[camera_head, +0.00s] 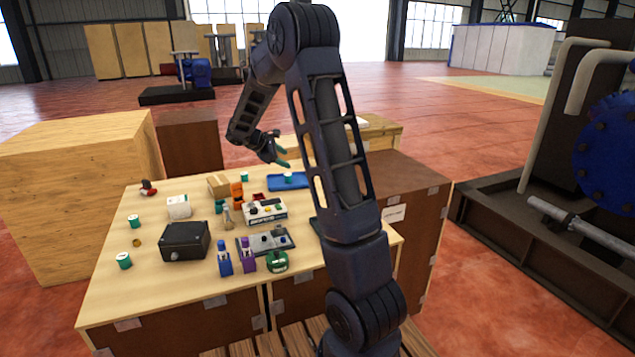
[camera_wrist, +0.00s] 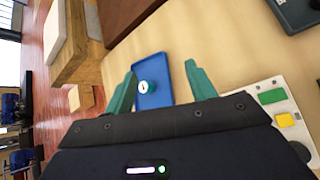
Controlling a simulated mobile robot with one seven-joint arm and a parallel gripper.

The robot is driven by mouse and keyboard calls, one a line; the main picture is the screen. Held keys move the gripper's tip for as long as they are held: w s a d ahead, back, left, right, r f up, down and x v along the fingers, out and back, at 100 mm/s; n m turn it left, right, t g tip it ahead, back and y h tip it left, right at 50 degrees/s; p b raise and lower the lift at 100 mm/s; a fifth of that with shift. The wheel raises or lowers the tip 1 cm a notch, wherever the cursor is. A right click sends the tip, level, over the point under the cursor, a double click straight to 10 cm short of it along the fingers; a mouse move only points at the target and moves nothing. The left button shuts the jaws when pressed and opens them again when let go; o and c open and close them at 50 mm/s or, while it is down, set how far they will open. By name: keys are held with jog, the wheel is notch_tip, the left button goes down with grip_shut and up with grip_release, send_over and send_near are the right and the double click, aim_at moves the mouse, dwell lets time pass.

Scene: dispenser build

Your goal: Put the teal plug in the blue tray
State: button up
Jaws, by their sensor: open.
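The blue tray (camera_head: 273,184) lies near the far edge of the table, and it also shows in the wrist view (camera_wrist: 153,63). A teal plug (camera_head: 288,178) with a white top stands inside it, upright; the wrist view shows it from above (camera_wrist: 147,88). My gripper (camera_head: 281,155) is above the tray, its teal fingers apart. In the wrist view my gripper (camera_wrist: 161,69) is open and empty, with the tray and plug seen between the fingers, apart from them.
A black box (camera_head: 186,241), a white device (camera_head: 265,211) and several small bottles crowd the middle. The table's left part is mostly bare.

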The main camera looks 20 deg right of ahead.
jog(key=s+d+r+m+y, duration=0.1)
jog(key=s+r+m, duration=0.15)
jog(key=s, duration=0.35)
jog(key=s+d+r+m+y, duration=0.1)
jog(key=s+r+m+y, duration=0.1)
jog(key=s+r, duration=0.35)
jog(key=s+a+m+t+y, duration=0.1)
jog(key=s+m, duration=0.4)
jog(key=s, duration=1)
jog(key=s+a+r+m+t+y, duration=0.1)
jog(key=s+a+m+y, duration=0.2)
jog(key=s, duration=1.2)
jog(key=m+y, duration=0.1)
jog(key=y, duration=0.1)
jog(key=shift+m+y, duration=0.35)
jog(key=shift+y, duration=0.05)
